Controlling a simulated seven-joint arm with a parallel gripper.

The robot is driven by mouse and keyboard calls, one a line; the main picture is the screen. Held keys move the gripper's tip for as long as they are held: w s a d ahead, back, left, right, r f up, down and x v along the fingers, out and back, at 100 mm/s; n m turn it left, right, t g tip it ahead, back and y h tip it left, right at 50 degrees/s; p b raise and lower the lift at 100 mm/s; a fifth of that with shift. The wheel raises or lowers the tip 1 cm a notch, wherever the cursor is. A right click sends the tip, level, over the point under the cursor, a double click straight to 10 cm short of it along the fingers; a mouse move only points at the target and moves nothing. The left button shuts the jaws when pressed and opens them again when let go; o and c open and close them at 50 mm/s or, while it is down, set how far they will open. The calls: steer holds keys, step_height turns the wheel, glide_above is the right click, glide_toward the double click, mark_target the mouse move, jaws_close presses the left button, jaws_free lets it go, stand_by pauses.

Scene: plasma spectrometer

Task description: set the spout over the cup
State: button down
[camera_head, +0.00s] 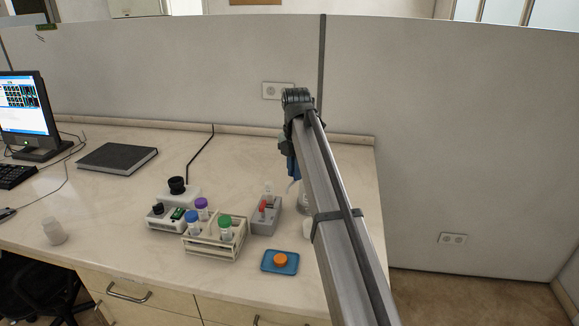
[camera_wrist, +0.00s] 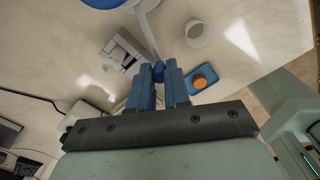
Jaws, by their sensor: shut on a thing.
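My gripper (camera_wrist: 164,80) shows its two blue fingers in the wrist view, closed at a blue knob (camera_wrist: 158,68). A pale, slim stem (camera_wrist: 147,28) runs from the knob up to a white part at the top edge; which part is the spout is unclear. A blue disc (camera_wrist: 103,3) is cut off there. The white open cup (camera_wrist: 197,33) stands to the right of the stem, apart from it. In the head view my gripper (camera_head: 292,168) is mostly hidden by my arm, as is a pale rounded object (camera_head: 306,229), probably the cup.
A blue tray (camera_head: 267,266) with an orange cap (camera_head: 280,260) lies near the front edge. A vial rack (camera_head: 215,250), a grey holder (camera_head: 265,222) and a small white device (camera_head: 165,222) stand left of my arm. A white bottle (camera_head: 54,231) stands farther left.

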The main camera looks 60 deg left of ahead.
steer(key=shift+w+d+n, duration=0.5)
steer(key=shift+d+n, duration=0.15)
steer(key=shift+n, duration=0.4)
steer(key=shift+w+d+n, duration=0.55)
steer(key=shift+d+n, duration=0.15)
steer(key=shift+n, duration=0.4)
steer(key=shift+w+d+n, duration=0.5)
steer(key=shift+d+n, duration=0.15)
steer(key=shift+n, duration=0.4)
steer(key=c, duration=1.1)
jaws_free()
step_height(320, 180, up, 14)
steer(key=shift+f, duration=0.15)
steer(key=shift+w, duration=0.1)
